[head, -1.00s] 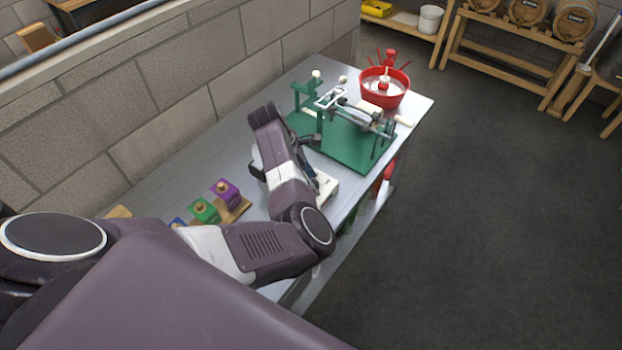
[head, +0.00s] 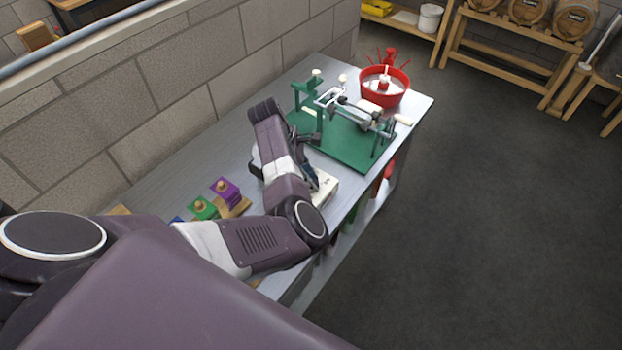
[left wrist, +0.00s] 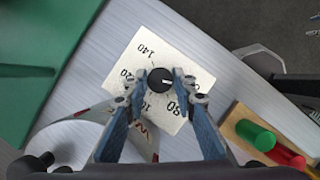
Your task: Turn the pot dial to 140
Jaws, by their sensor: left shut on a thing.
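The pot dial is a white panel (left wrist: 196,82) with a round black knob (left wrist: 160,82) and printed numbers, 140 at the upper left, 120 at the left and 80 at the lower right. In the head view the dial's white box (head: 326,190) sits near the table's front edge, partly hidden by my arm. My left gripper (left wrist: 162,84) comes down over the panel, its two blue fingers on either side of the knob and shut on it. It also shows in the head view (head: 311,172). The knob's pointer direction is unclear. My right gripper is out of view.
A green base with a metal fixture (head: 352,140) stands beyond the dial, with a red bowl (head: 369,96) behind it. Purple (head: 226,188) and green (head: 203,208) blocks lie left of my arm. A wooden rack with colored cylinders (left wrist: 240,126) shows in the wrist view.

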